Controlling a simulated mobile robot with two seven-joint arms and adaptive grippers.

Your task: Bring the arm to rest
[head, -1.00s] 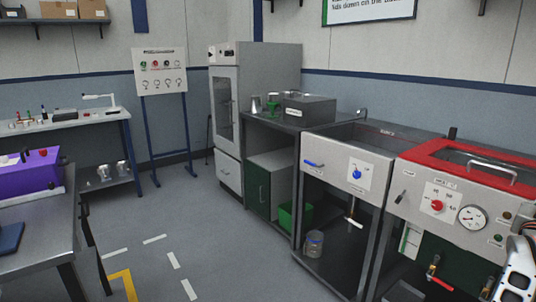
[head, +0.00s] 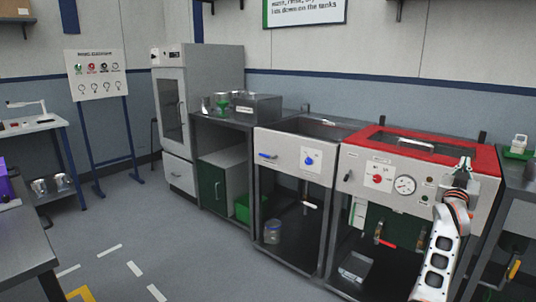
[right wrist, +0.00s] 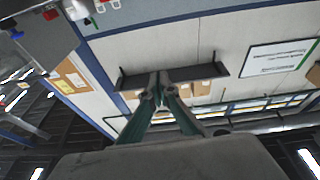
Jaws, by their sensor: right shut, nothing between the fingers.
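My right gripper (head: 463,166) is raised in front of the right end of the red-lidded tank (head: 405,143). Its fingers point up and look closed and empty. In the right wrist view the two fingertips (right wrist: 160,82) meet with nothing held between them, against the far wall. My white right arm (head: 437,258) rises from the bottom right of the head view. My left gripper is not in view.
A grey tank with a blue knob (head: 308,160) stands left of the red-lidded one. A grey cabinet (head: 197,105) stands at the back. A side bench (head: 522,176) is at far right. Open floor (head: 185,262) lies at front left. The wrist view shows a wall shelf (right wrist: 132,80).

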